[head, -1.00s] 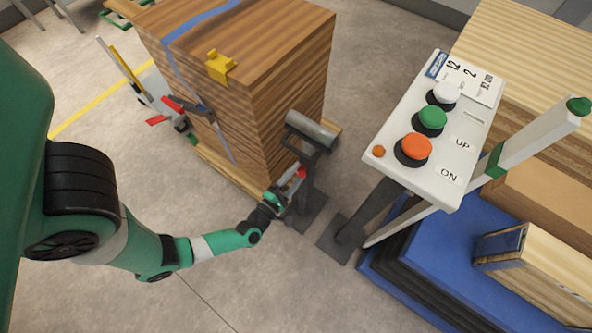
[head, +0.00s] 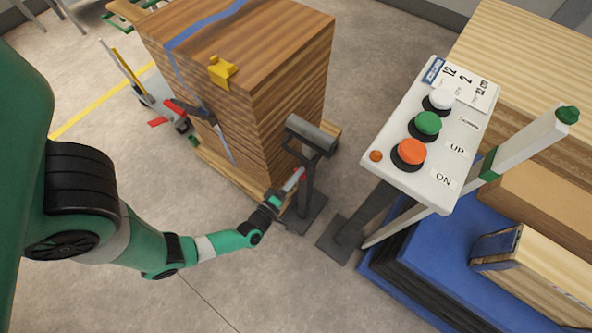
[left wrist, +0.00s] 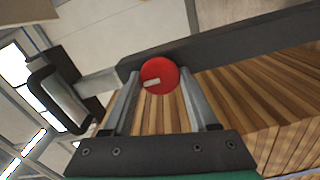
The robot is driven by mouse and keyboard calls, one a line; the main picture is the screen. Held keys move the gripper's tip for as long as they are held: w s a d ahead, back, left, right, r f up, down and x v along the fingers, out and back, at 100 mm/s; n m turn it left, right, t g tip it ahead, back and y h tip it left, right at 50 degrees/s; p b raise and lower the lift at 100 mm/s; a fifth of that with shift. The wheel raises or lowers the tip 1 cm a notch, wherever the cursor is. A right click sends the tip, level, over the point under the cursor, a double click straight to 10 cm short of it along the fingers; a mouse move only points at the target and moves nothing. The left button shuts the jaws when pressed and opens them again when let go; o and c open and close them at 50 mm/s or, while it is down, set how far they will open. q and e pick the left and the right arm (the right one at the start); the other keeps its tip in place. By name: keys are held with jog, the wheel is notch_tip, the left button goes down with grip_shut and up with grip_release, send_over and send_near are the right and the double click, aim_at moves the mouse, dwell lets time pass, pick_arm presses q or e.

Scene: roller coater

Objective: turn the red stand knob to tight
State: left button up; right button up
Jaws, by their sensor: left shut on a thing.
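The red stand knob (left wrist: 159,76) is a round red disc with a pale pointer mark that points left in the left wrist view. It sits on the dark post (left wrist: 235,42) of the roller stand. In the head view the stand has a grey roller (head: 312,132) on top and a flat foot (head: 306,213) on the floor. My left gripper (left wrist: 159,78) is shut on the knob, one finger on each side of it. In the head view this gripper (head: 287,190) reaches the stand's post from the left and partly hides the knob. My right gripper is not in view.
A wooden board stack (head: 290,100) with a blue strap stands right behind the stand. A control panel (head: 425,125) with white, green and orange buttons is to the right. A blue platform (head: 430,250) lies below it. The floor at the lower middle is clear.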

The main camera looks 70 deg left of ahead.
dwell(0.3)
pick_arm(q)
jog(key=o, duration=1.3)
